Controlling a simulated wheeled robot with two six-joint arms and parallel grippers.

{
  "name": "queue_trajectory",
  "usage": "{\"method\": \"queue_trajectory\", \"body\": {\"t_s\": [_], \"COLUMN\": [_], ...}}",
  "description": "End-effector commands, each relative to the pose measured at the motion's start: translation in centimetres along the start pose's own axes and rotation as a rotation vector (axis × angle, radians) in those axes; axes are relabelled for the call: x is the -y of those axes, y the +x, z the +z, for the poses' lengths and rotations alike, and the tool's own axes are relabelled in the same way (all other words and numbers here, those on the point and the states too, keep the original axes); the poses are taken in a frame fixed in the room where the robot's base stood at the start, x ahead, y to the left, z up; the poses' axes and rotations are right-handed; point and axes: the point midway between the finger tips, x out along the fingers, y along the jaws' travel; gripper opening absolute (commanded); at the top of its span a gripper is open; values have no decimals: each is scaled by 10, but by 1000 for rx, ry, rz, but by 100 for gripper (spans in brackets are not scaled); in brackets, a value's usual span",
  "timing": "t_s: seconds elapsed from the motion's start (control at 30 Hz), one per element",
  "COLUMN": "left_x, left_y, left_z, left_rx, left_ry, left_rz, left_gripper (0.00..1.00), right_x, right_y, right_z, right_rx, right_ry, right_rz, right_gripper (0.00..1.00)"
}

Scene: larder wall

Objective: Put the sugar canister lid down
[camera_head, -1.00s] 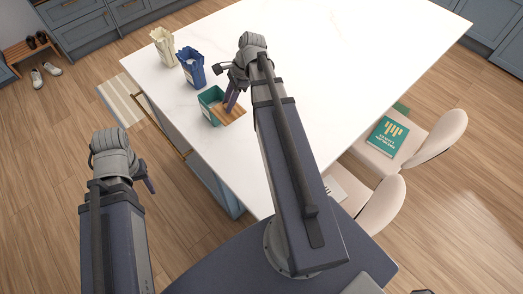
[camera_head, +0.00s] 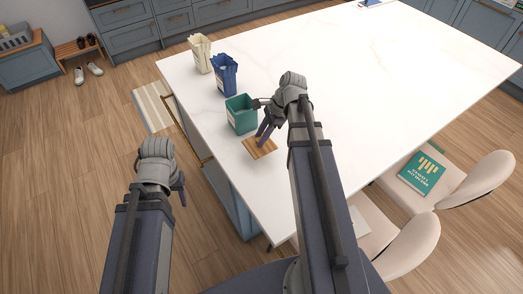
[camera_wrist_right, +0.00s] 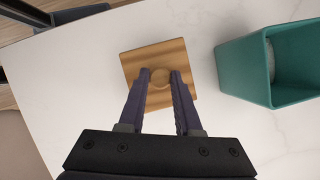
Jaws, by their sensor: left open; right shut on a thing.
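The sugar canister lid is a square striped wooden plate (camera_head: 259,148) with a round knob. My right gripper (camera_head: 264,137) is shut on this knob, and the right wrist view shows the lid (camera_wrist_right: 184,84) between and beyond the fingertips (camera_wrist_right: 160,76). The lid is level, over the white counter near its front left edge; I cannot tell whether it touches. The teal canister (camera_head: 241,115) stands open just behind it, apart from it, and to its right in the wrist view (camera_wrist_right: 243,78). My left gripper (camera_head: 180,189) is open and empty, off the counter's left side.
A blue bag-like container (camera_head: 225,76) and a cream one (camera_head: 201,54) stand behind the teal canister along the counter's left edge. The white counter (camera_head: 370,80) is clear to the right. Pale chairs (camera_head: 482,180) stand at the right side, one with a green book (camera_head: 425,174).

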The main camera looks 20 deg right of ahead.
Motion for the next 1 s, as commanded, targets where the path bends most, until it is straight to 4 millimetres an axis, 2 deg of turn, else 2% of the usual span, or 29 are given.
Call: {"method": "queue_trajectory", "body": {"t_s": [0.27,0.53,0.97,1.0], "left_x": [-1,-4,-4,-4], "left_y": [10,41,44,44], "left_z": [-1,-2,-3,-3], "left_rx": [0,0,0,0], "left_ry": [0,0,0,0], "left_rz": [0,0,0,0], "left_gripper": [50,50,50,50], "right_x": [0,0,0,0], "right_y": [9,38,40,40], "right_z": [-4,-17,-18,-18], "right_rx": [0,0,0,0], "right_ry": [0,0,0,0], "right_rz": [0,0,0,0], "right_gripper": [0,0,0,34]}}
